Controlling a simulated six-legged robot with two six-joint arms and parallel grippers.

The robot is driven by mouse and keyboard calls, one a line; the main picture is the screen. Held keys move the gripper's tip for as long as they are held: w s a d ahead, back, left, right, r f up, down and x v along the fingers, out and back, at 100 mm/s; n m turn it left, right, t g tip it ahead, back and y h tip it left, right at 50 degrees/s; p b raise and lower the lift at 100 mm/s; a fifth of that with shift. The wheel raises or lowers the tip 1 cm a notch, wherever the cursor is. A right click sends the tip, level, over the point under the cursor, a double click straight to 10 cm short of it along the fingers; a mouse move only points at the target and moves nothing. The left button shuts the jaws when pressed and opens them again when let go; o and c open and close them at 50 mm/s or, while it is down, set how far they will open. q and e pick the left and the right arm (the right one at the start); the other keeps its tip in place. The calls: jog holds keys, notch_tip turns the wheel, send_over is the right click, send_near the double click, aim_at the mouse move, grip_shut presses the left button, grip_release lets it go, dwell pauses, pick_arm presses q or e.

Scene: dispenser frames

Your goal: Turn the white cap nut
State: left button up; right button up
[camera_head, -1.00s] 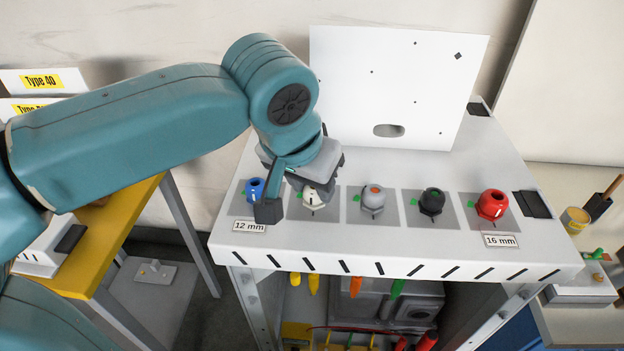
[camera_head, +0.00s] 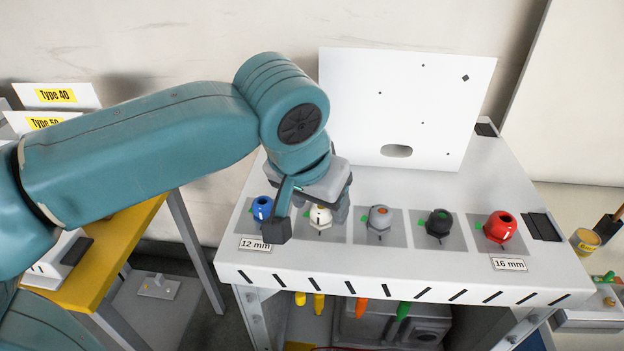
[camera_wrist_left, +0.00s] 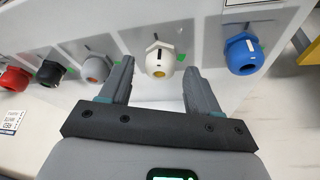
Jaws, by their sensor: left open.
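The white cap nut (camera_head: 320,216) sits on its grey square on the white bench, between the blue and the grey nut. In the left wrist view the white cap nut (camera_wrist_left: 160,60) has a yellowish centre and a dark mark on its collar. My left gripper (camera_wrist_left: 160,82) is open, with one finger on each side of the white nut and nothing held. In the head view my left gripper (camera_head: 318,205) is over the nut and partly covers it. I cannot tell whether the fingers touch it. My right gripper is not in view.
The blue nut (camera_head: 262,208) is close on the left. The grey (camera_head: 379,220), black (camera_head: 439,224) and red (camera_head: 500,227) nuts stand in a row to the right. A white upright panel (camera_head: 405,110) stands behind.

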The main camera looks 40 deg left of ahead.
pick_arm(q)
jog(key=p+v, duration=0.2)
jog(key=v, duration=1.4)
jog(key=shift+s, duration=0.1)
